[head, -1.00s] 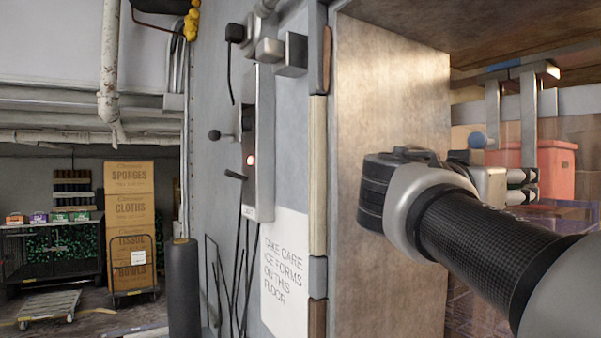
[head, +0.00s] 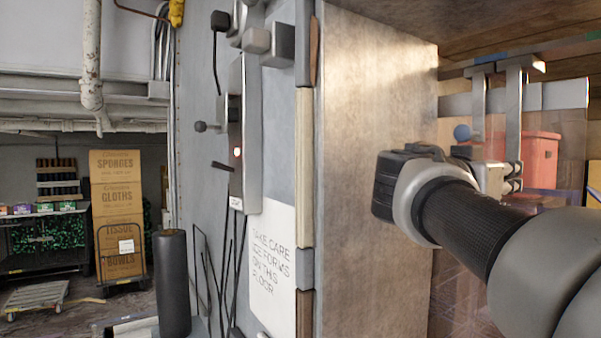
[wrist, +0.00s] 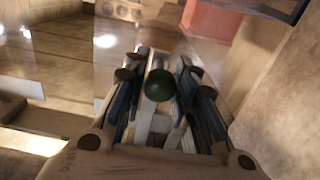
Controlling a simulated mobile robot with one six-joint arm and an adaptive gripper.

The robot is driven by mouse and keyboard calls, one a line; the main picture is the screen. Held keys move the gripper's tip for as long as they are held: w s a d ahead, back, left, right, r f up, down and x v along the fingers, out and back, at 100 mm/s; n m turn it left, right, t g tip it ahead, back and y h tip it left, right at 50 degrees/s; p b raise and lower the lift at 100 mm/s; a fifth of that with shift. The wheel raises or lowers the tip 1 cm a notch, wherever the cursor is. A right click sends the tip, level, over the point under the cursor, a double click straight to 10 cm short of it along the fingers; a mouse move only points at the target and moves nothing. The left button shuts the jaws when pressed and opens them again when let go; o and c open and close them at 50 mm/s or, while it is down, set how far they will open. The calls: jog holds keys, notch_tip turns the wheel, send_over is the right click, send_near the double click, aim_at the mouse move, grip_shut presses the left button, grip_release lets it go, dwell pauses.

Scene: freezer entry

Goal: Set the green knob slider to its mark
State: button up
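A dark green round knob (wrist: 160,85) shows in the wrist view, in the gap between my finger pads. The pads stand apart on either side, and I cannot tell whether they reach the knob's depth. A pale bar seems to run below the knob. My gripper (head: 514,177) is open and points away from the camera in the head view, just right of a blue ball-shaped knob (head: 462,132). The green knob is hidden in the head view. A rail (head: 490,68) with coloured marks, including a green one (head: 594,35), runs above two hanging metal bars.
A brown wall panel (head: 375,150) stands left of my arm. A red bin (head: 541,158) is behind the gripper. A metal switch box (head: 240,140) with a lit red button and a warning sign (head: 271,262) are on the wall at left. Stacked cartons (head: 118,220) stand farther back.

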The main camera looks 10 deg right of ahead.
grip_shut()
